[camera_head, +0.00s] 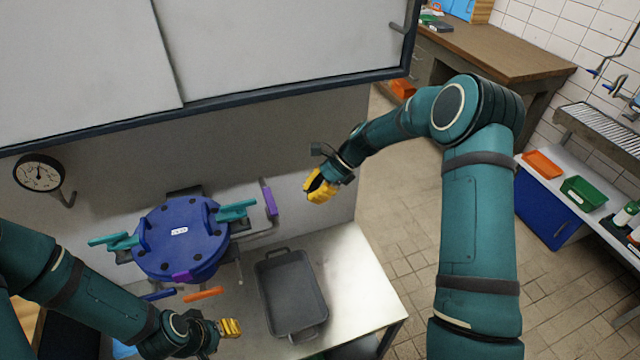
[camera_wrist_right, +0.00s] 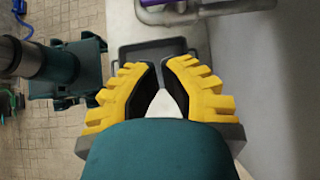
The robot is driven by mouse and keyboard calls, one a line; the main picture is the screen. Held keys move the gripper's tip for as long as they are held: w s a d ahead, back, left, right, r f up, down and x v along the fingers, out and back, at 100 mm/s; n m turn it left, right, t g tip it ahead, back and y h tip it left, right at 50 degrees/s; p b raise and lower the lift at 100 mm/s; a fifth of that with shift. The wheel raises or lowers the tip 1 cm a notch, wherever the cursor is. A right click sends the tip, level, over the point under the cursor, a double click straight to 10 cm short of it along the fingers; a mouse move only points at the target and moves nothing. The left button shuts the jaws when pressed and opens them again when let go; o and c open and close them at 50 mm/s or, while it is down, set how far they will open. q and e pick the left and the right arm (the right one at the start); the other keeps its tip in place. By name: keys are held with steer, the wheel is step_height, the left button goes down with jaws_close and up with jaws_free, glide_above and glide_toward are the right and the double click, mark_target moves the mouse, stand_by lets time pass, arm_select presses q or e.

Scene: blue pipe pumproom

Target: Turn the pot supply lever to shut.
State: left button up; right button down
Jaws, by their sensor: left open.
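A round blue pot lid (camera_head: 180,240) with a white label sits in front of the grey panel, with teal handles on both sides. A purple lever (camera_head: 270,201) stands near upright to its right. An orange lever (camera_head: 203,294) and a dark blue lever (camera_head: 159,295) lie below the pot. I cannot read which lever is the pot supply. My left gripper (camera_head: 231,328) is open, below and right of the orange lever, apart from it. My right gripper (camera_head: 318,187) is right of the purple lever, touching nothing; in the right wrist view (camera_wrist_right: 160,64) its fingertips nearly meet, empty.
A grey tray (camera_head: 291,292) lies on the metal bench (camera_head: 352,270) right of the pot. A gauge (camera_head: 40,174) is at the left. A framed white panel (camera_head: 290,40) overhangs above. The floor to the right is clear up to the counter with bins (camera_head: 584,191).

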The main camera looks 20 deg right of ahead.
mark_target(271, 205)
steer(key=a+f, duration=0.1)
steer(key=a, duration=0.1)
steer(key=a+f, duration=0.1)
steer(key=a, duration=0.1)
steer(key=a+f, duration=0.1)
steer(key=a, duration=0.1)
arm_select(q)
steer(key=shift+r, duration=0.1)
arm_select(e)
steer(key=shift+a, duration=0.5)
